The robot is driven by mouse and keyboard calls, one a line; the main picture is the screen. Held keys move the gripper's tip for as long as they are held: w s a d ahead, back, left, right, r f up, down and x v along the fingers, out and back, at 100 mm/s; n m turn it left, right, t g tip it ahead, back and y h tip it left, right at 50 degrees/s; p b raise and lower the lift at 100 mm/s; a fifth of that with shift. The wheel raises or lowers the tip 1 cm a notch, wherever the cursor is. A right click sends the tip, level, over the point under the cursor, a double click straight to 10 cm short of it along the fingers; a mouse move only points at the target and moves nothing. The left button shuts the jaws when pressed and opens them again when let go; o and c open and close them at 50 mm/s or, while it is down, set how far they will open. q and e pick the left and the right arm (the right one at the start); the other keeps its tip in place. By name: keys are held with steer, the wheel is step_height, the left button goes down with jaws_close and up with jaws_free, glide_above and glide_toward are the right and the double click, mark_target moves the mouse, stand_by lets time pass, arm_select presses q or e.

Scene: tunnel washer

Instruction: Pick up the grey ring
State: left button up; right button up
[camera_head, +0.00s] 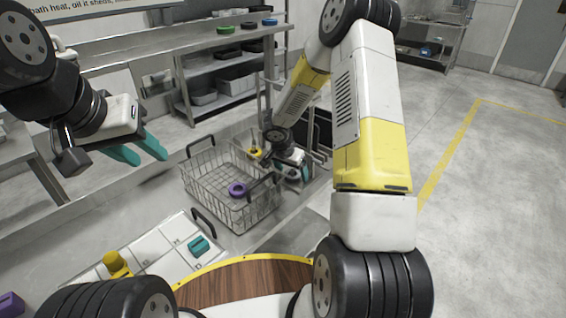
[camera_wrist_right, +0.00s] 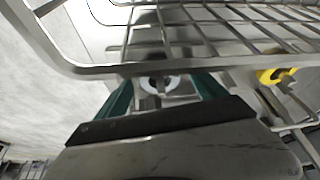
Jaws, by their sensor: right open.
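A pale grey ring (camera_wrist_right: 158,83) shows in the right wrist view, beyond and between the two teal fingers of my right gripper (camera_wrist_right: 160,92). The fingers stand apart with nothing clearly held; whether they reach around the ring I cannot tell. In the head view my right gripper (camera_head: 291,166) is low, just beyond the right end of a wire basket (camera_head: 215,205), and I cannot make out the grey ring there. My left gripper (camera_head: 142,152) hangs at the left with its teal fingers apart and empty.
A purple ring (camera_head: 237,189) lies in the wire basket. A yellow item (camera_head: 255,152) is near my right gripper. The basket's wires (camera_wrist_right: 90,70) cross close above the fingers in the wrist view. A white compartment tray (camera_head: 165,262) with a teal piece (camera_head: 198,245) stands nearer.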

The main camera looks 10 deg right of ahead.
steer(key=shift+c, duration=0.4)
steer(key=c, duration=1.4)
steer(key=shift+r, duration=0.1)
step_height(320, 180, up, 18)
steer(key=shift+f, duration=0.1)
